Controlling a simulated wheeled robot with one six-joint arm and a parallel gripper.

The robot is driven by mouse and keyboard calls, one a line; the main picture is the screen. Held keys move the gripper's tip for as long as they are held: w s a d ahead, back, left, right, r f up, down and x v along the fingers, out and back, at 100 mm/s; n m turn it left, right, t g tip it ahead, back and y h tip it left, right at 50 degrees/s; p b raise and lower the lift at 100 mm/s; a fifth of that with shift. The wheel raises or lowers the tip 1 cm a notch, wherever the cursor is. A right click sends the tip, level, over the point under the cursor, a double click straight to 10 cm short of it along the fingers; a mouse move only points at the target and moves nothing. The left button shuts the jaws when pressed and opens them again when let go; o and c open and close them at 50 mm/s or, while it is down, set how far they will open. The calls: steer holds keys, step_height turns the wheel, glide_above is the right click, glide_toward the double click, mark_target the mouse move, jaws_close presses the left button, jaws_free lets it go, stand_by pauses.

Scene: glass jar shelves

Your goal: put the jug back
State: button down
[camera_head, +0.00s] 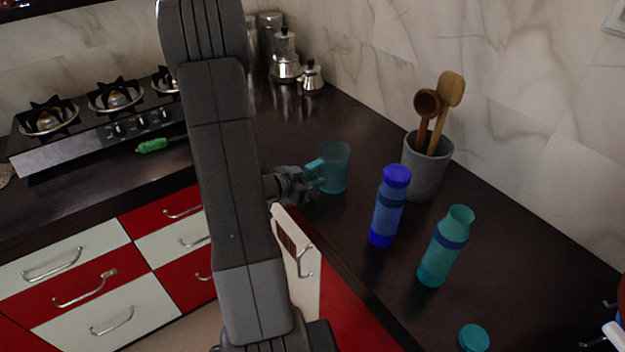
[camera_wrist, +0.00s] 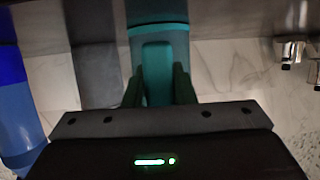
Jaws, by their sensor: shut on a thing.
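The jug (camera_head: 336,168) is a teal, see-through vessel with a handle on its left side, upright at the dark counter near the corner. My gripper (camera_head: 312,178) reaches it from the left and is shut on its handle. In the wrist view the jug (camera_wrist: 158,40) fills the top middle, and the two fingers of my gripper (camera_wrist: 158,88) close on its teal handle from both sides. Whether the jug's base touches the counter cannot be told.
A blue bottle (camera_head: 388,207) and a teal bottle (camera_head: 446,246) stand to the right, with a teal lid (camera_head: 473,338) in front. A grey utensil pot (camera_head: 426,168) stands behind. Moka pots (camera_head: 285,58) and a gas hob (camera_head: 100,120) are farther back. Counter between the jug and moka pots is clear.

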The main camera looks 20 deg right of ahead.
steer(key=c, duration=1.1)
jaws_free()
steer(key=shift+f, duration=0.1)
steer(key=p+v, duration=0.3)
steer(key=v, duration=0.5)
stand_by(0.8)
steer(key=shift+a, duration=0.1)
steer(key=v, duration=1.3)
steer(key=shift+s+a+r, duration=0.2)
steer(key=shift+a, duration=0.1)
steer(key=shift+d, duration=0.1)
